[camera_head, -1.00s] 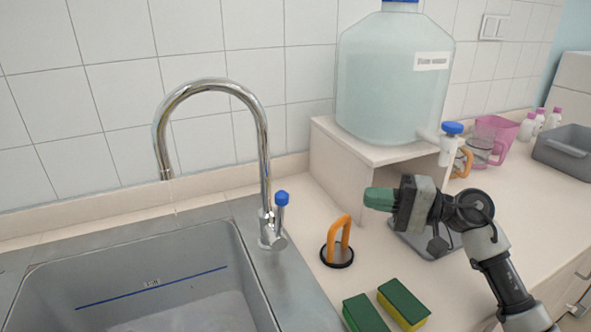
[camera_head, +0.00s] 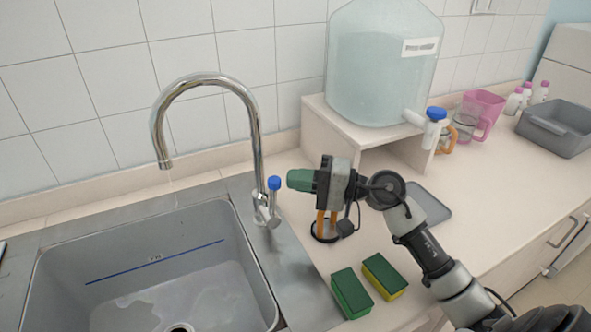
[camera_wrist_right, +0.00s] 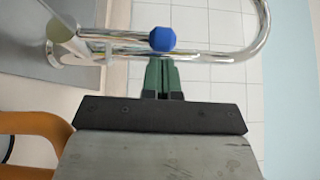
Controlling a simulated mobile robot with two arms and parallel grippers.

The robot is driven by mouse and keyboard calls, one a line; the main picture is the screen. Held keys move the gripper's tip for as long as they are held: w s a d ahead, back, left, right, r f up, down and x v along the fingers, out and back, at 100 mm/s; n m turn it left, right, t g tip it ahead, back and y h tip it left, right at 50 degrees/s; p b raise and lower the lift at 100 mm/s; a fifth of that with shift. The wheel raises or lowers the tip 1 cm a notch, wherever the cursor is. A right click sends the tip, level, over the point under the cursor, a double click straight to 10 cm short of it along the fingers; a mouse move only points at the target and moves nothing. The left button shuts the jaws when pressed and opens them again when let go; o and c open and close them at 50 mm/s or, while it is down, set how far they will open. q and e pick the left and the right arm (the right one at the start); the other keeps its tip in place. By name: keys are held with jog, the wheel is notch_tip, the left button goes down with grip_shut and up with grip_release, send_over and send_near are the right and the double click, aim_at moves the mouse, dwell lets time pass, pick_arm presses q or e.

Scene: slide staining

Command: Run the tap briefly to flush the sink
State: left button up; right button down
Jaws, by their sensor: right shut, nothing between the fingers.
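The chrome gooseneck tap (camera_head: 257,140) stands at the right rear corner of the grey sink (camera_head: 252,262). Its blue-topped handle (camera_head: 274,184) sticks up on the right side of the tap base. My right gripper (camera_head: 290,179), with green fingers, is shut and empty just right of the blue knob, with a small gap. In the right wrist view the blue knob (camera_wrist_right: 162,39) lies just ahead of the closed green fingertips (camera_wrist_right: 163,60). My left gripper is not in view.
An orange-handled holder (camera_head: 320,226) stands below my right gripper. Two green-yellow sponges (camera_head: 385,273) lie on the counter nearby. A large water jug (camera_head: 380,75) with a blue-topped spigot sits on a stand (camera_head: 318,135). A grey basin (camera_head: 556,130) is at the far right.

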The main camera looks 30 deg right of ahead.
jog(key=shift+a, duration=0.35)
jog(key=shift+s+a+r+n+g+h, duration=0.15)
jog(key=shift+a+n+g+h, duration=0.15)
jog(key=shift+a, duration=0.45)
